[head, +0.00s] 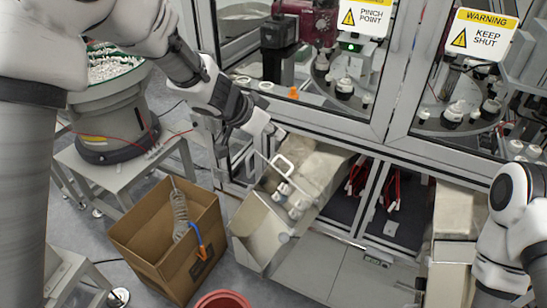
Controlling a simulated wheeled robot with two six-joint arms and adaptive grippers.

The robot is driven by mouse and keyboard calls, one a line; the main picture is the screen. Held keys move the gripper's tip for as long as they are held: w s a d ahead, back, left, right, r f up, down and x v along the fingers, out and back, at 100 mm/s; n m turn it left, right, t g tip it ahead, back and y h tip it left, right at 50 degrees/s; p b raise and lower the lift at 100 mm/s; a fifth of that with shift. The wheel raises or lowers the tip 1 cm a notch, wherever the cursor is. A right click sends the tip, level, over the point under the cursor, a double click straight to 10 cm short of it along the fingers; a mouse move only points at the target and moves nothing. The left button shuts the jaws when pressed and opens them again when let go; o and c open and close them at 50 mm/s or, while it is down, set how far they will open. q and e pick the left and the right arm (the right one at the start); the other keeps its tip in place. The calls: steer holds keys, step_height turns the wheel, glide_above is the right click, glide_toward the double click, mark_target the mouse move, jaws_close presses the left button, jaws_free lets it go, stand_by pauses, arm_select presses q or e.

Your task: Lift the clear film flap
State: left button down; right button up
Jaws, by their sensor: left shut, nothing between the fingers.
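My left gripper (275,132) reaches in from the upper left. It is shut and empty, with its tips just above the upper end of the beige discharge chute (318,168) at the machine's front. The clear film flap (270,163) is hard to make out; thin pale edges below the gripper tips, over the chute, seem to belong to it. I cannot tell whether the tips touch it. Several white caps (294,204) lie lower down, where the chute meets the beige catch bin (260,236). My right arm shows at the right edge, its gripper out of view.
An open cardboard box (150,250) with a coiled hose stands left of the bin. A red bucket (222,303) is at the bottom edge. A bowl feeder (115,120) stands at left. Glazed machine doors with warning signs (480,35) rise behind. Another beige chute (458,222) is at right.

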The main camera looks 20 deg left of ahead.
arm_select(q)
steer(key=w+d+f, duration=0.1)
steer(key=f, duration=0.1)
steer(key=w+d+f, duration=0.1)
steer(key=f, duration=0.2)
steer(key=w+d+f, duration=0.1)
steer(key=f, duration=0.2)
steer(key=shift+w+d+f+b, duration=0.1)
steer(key=shift+w+f+b, duration=0.05)
steer(key=shift+w+b, duration=0.2)
steer(key=shift+s+a, duration=0.35)
steer(key=shift+s, duration=0.25)
steer(key=shift+w, duration=0.1)
steer(key=shift+w+f, duration=0.1)
